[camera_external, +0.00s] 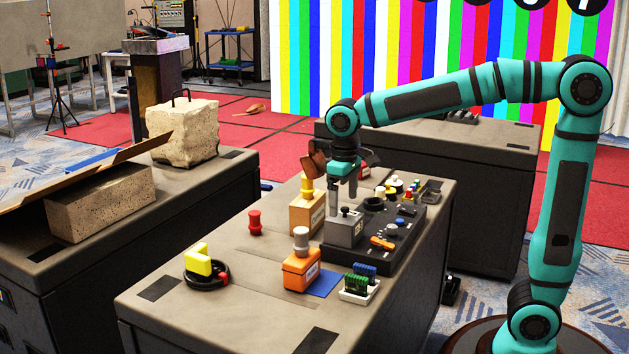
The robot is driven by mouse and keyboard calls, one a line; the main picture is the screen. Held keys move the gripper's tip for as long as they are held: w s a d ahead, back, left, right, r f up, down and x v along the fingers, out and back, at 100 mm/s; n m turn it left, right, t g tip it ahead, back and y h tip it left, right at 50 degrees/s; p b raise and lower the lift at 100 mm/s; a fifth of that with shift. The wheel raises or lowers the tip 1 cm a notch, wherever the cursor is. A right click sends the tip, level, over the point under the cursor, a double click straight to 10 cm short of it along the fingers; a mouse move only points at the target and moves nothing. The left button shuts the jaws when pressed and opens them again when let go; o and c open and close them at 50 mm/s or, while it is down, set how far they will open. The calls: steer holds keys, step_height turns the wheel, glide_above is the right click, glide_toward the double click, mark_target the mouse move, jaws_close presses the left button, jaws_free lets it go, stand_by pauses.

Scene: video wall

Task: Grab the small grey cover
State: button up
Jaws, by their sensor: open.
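A small grey box-like piece with a dark knob on top, which looks like the grey cover (343,232), sits at the left end of a black panel (384,258) on the middle black case. My gripper (344,203) points down right above the cover, with its fingers apart near the knob. The fingers hold nothing that I can see. I cannot tell whether they touch the cover or the knob.
An orange box with a yellow top (306,210) stands close left of the cover. An orange block with a grey knob (301,264) stands in front. The panel carries several small knobs and an orange piece (382,243). A red knob (255,222) stands left, with clear surface around it.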

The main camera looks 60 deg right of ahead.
mark_target(343, 216)
steer(key=shift+w+d+f, duration=0.1)
steer(key=shift+d+f, duration=0.1)
steer(key=shift+f, duration=1.8)
steer(key=shift+w+d+f, duration=0.1)
steer(key=shift+d+f, duration=0.05)
steer(key=shift+f, duration=1.85)
steer(key=c, duration=1)
steer(key=shift+r, duration=0.1)
